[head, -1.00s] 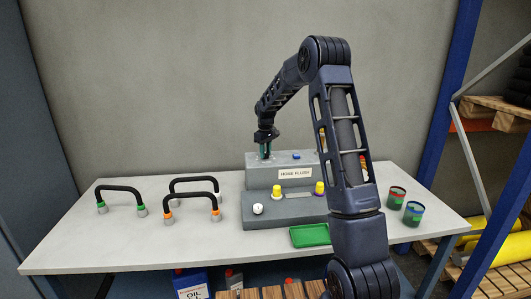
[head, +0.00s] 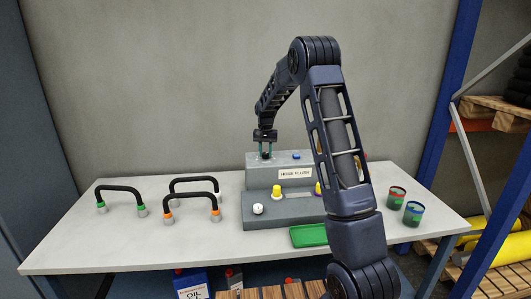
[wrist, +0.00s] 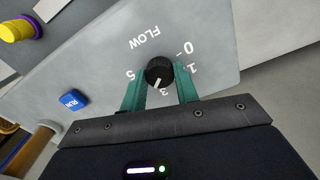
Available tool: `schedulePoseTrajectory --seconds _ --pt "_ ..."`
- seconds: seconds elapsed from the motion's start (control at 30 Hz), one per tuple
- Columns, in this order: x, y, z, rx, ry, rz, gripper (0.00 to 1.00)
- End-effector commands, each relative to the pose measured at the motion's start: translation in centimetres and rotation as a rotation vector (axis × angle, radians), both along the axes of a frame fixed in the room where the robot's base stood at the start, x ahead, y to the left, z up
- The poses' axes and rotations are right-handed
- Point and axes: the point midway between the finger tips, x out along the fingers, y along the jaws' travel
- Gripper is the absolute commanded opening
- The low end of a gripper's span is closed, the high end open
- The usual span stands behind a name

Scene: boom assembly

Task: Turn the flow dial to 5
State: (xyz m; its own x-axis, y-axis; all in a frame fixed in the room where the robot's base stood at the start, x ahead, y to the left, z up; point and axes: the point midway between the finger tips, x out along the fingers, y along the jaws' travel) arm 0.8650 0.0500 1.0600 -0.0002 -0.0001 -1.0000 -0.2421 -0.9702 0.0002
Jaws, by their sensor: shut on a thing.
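The flow dial (wrist: 160,71) is a round black knob with a white pointer mark on top of the grey hose flush unit (head: 262,178). White labels FLOW, 0, 1, 3 and 5 surround it in the wrist view. The pointer faces down in that picture, close to the 3 and slightly on the 5 side. Other scale marks may be hidden by the fingers. My gripper (head: 265,153) points down over the unit's upper left part. Its green fingers are shut on the dial, one on each side.
A blue button (wrist: 73,100) sits on the same top face. Yellow caps (head: 277,191) and a white knob (head: 258,209) are on the lower step. A green tray (head: 309,236) lies in front, black handles (head: 191,195) left, and cups (head: 412,213) right.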

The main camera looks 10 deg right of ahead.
Motion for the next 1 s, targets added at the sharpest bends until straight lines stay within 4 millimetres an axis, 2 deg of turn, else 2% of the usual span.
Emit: schedulePoseTrajectory --seconds 0.6,1.0 --pt "0.03 -0.01 0.02 0.000 -0.001 -0.568 0.08" --pt "0.02 0.01 0.02 0.000 -0.001 -0.795 0.07"
